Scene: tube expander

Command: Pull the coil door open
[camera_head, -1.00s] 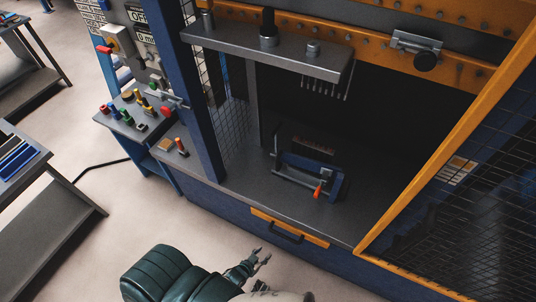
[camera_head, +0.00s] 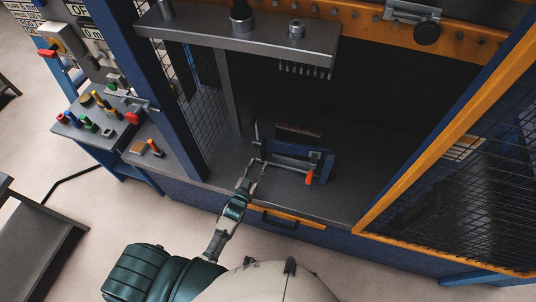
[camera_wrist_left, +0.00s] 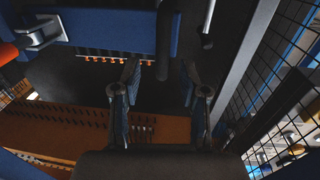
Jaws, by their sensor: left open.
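The blue door-like fixture (camera_head: 300,155) stands on the grey machine bed, with a grey bar along its front and an orange-tipped lever (camera_head: 309,178) at its right. I take it for the coil door; it looks closed. My left gripper (camera_head: 252,179) is at the bed's front edge, close to the left end of the grey bar. In the left wrist view the left gripper (camera_wrist_left: 160,72) is open, its fingers spread on either side of a dark bar (camera_wrist_left: 162,45) below a blue panel (camera_wrist_left: 115,25). Contact cannot be told. My right gripper is out of view.
A mesh side panel (camera_head: 185,105) and blue post stand left of the opening. An orange-framed mesh door (camera_head: 430,140) is at the right. A grey plate (camera_head: 265,42) overhangs the bed. An orange front piece with a black handle (camera_head: 280,221) lies below the bed edge.

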